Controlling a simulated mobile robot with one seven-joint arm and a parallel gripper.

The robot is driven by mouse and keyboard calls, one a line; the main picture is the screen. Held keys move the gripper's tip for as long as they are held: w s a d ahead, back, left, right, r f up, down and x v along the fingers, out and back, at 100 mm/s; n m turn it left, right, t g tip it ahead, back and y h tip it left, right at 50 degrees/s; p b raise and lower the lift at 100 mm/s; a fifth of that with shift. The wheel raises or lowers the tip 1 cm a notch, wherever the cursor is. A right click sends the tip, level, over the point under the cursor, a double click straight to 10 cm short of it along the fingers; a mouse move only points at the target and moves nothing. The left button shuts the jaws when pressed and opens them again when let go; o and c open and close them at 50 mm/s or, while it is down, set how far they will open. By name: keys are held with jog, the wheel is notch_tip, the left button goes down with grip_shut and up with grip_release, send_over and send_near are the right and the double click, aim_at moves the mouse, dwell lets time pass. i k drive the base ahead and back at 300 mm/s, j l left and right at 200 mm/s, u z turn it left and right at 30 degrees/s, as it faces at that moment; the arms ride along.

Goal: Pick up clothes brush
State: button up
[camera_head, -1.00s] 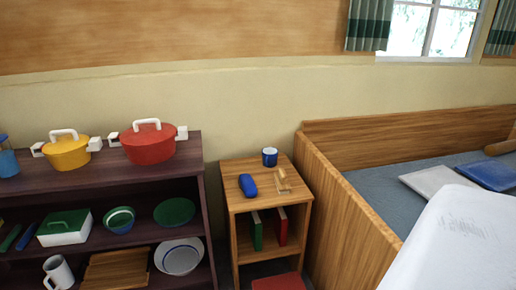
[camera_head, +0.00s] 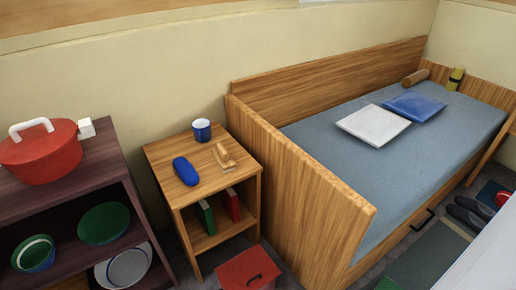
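What looks like the clothes brush (camera_head: 223,156), a small light-wooden piece with a handle, lies on top of the small wooden nightstand (camera_head: 159,153). A blue rounded case (camera_head: 186,171) lies to its left, and a blue mug with a white inside (camera_head: 202,130) stands behind it. The brush is apart from both, and nothing covers it. My gripper does not show in this view.
A dark shelf with a red pot (camera_head: 42,157) and bowls stands at left. A wooden bed (camera_head: 300,195) with two cushions adjoins the nightstand's right side. A red box (camera_head: 248,270) sits on the floor in front.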

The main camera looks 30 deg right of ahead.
aim_at(223, 157)
jog(key=i+j+z, duration=0.1)
jog(key=z, duration=0.25)
jog(key=i+j+z, duration=0.2)
jog(key=z, duration=0.15)
jog(key=i+j+z, duration=0.6)
jog(key=z, duration=0.15)
